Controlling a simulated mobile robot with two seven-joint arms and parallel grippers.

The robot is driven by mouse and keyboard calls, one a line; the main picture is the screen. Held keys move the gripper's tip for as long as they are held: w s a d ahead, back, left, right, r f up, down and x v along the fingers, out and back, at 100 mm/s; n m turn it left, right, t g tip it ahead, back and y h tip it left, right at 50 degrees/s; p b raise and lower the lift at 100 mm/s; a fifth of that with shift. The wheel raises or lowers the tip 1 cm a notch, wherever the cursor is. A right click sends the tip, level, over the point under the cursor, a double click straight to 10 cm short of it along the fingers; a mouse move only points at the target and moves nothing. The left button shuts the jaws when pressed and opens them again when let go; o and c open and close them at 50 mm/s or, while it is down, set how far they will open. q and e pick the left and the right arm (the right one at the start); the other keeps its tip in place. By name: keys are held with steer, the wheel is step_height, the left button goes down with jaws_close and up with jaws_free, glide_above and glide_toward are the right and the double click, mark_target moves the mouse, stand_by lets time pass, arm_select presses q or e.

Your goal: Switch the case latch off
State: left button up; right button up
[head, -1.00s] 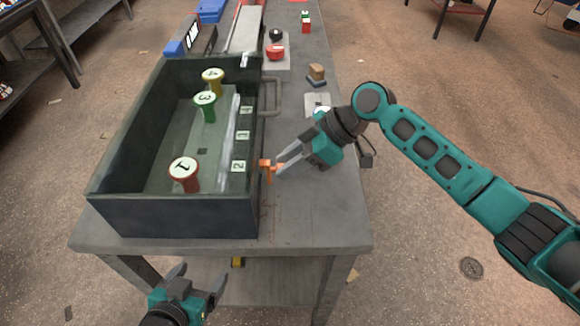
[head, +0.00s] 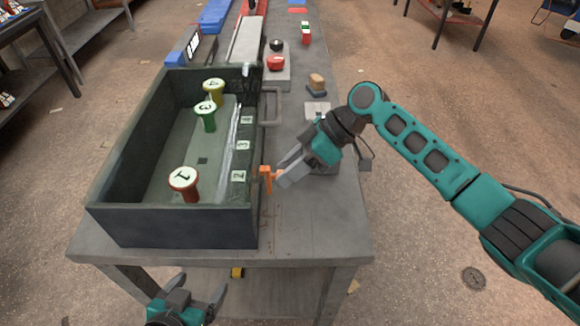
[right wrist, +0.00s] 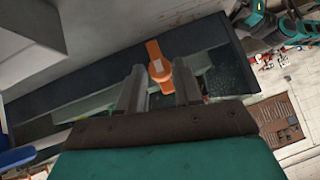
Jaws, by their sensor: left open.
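The orange latch (head: 265,180) sits on the outer right wall of the dark open-topped case (head: 185,228) in the head view, near its front corner. My right gripper (head: 282,175) is at the latch, reaching in from the right. In the right wrist view the orange latch (right wrist: 158,62) lies between the two fingers (right wrist: 158,85), with small gaps seen beside it, so the gripper looks open around it. My left gripper (head: 195,300) is open and empty, low in front of the bench. Part of the latch is hidden by the right fingers.
The case holds a red-based knob (head: 184,182), a green one (head: 207,118) and a yellow one (head: 214,88). A handle (head: 272,108) projects from its right wall. A red button (head: 275,63) and a wooden block (head: 316,82) stand further back on the bench (head: 310,235).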

steer(key=o, duration=0.3)
steer(key=v, duration=1.3)
steer(key=shift+b, duration=0.35)
steer(key=shift+s+f, duration=0.1)
steer(key=shift+s, duration=0.05)
